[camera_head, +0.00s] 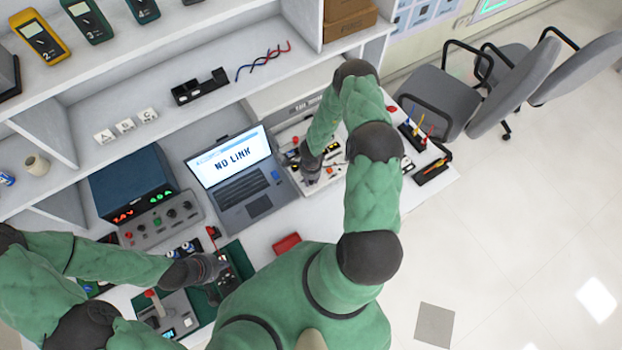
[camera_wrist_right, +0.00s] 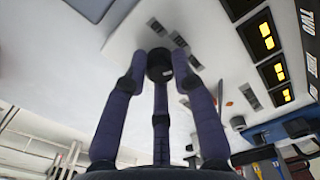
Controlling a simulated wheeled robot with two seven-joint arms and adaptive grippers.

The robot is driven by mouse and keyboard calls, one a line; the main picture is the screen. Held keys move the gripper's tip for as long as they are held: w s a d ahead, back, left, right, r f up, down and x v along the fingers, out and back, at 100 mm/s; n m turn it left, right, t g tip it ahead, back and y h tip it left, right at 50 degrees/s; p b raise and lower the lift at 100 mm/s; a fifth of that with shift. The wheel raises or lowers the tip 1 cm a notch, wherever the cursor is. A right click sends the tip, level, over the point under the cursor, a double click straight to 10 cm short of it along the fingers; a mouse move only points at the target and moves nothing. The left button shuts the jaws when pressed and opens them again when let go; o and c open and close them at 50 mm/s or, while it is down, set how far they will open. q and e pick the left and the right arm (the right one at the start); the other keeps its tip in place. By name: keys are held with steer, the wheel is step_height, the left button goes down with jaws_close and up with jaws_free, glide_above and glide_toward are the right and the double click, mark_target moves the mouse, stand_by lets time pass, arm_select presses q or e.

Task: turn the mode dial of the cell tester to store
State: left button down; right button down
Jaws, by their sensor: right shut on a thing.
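The device I take for the cell tester is a pale panel (camera_head: 327,177) right of the laptop in the head view. In the right wrist view its pale face (camera_wrist_right: 120,65) carries a round black dial (camera_wrist_right: 159,65), several dark switches and lit yellow displays (camera_wrist_right: 265,37). My right gripper (camera_head: 312,174) reaches down onto the panel. In the right wrist view its fingers (camera_wrist_right: 160,80) are closed around the dial. The dial's mark and labels cannot be read. My left gripper (camera_head: 212,270) is low over the green mat at lower left; its fingers are unclear.
An open laptop (camera_head: 243,200) reading "NO LINK" stands left of the panel. A blue power supply (camera_head: 130,185) with red and green digits is further left. A red block (camera_head: 286,244) lies in front. Pen-like tools stand in a black holder (camera_head: 415,135) at right. Chairs are beyond.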

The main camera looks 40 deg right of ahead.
steer(key=m, duration=0.3)
steer(key=m+b, duration=0.1)
steer(key=m, duration=0.1)
steer(key=shift+a+f+m, duration=0.1)
steer(key=shift+a+m, duration=0.15)
steer(key=shift+m, duration=0.05)
stand_by(0.5)
steer(key=c, duration=1)
jaws_free()
steer(key=shift+w, duration=0.1)
steer(key=shift+d, duration=0.15)
steer(key=shift+r, duration=0.7)
step_height(320, 180, up, 11)
steer(key=shift+f, duration=0.15)
